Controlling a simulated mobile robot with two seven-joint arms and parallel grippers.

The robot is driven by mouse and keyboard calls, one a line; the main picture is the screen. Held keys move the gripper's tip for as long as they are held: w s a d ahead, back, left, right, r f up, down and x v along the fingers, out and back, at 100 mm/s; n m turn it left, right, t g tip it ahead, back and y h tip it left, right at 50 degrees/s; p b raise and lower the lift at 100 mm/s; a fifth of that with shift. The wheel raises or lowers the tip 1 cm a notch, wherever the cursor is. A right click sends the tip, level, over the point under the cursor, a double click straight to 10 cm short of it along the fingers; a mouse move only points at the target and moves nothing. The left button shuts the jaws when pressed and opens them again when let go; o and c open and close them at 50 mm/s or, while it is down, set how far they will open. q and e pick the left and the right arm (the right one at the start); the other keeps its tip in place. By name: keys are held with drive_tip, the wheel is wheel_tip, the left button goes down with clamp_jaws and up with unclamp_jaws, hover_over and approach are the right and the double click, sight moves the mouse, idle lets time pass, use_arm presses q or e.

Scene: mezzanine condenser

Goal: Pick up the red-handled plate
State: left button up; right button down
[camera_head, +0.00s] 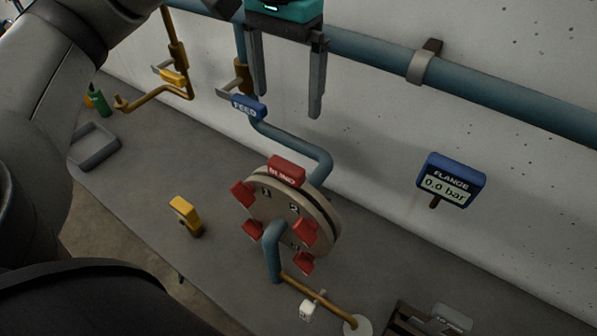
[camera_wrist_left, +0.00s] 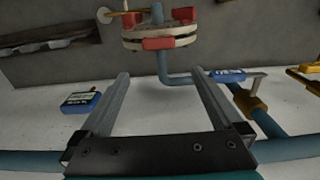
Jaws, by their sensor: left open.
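The red handle marked BLIND (camera_head: 286,170) sits on top of the round flange assembly (camera_head: 331,229), which stands upright on the bench. The plate itself shows only as a dark edge between the flange discs. Red numbered clamps (camera_head: 243,194) sit around the flange face. The handle also shows in the left wrist view (camera_wrist_left: 158,44), beyond my fingertips and roughly centred between them. My left gripper (camera_head: 287,106) is open and empty, with its fingers pointing down, above and apart from the handle. It also shows in the wrist view (camera_wrist_left: 160,73). My right gripper is not in view.
A blue pipe (camera_head: 375,50) runs along the wall behind my gripper. A blue FEED handle (camera_head: 248,106) is close left of my fingers. A gauge (camera_head: 450,182) reads 0.0 bar. A yellow-topped part (camera_head: 185,211), a grey tray (camera_head: 95,147) and a dark crate (camera_head: 404,318) stand on the bench.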

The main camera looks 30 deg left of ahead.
use_arm(q)
wheel_tip(320, 180, down, 3)
hover_over(286, 164)
drive_tip(key=f, duration=0.6)
drive_tip(key=shift+w+f, duration=0.2)
drive_tip(key=shift+w, duration=0.05)
drive_tip(key=shift+s+f+p, duration=0.2)
drive_tip(key=shift+f+p, duration=0.1)
drive_tip(key=shift+f, duration=0.85)
drive_tip(key=shift+s+f+p, duration=0.15)
drive_tip(key=shift+f+p, duration=0.1)
drive_tip(key=shift+f, duration=0.85)
drive_tip(key=shift+w+f, duration=0.1)
drive_tip(key=shift+f, duration=0.5)
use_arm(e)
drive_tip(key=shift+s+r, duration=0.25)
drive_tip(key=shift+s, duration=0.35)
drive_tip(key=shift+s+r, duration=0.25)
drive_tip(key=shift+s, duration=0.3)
use_arm(q)
drive_tip(key=shift+c, duration=0.4)
drive_tip(key=shift+r, duration=0.1)
clamp_jaws()
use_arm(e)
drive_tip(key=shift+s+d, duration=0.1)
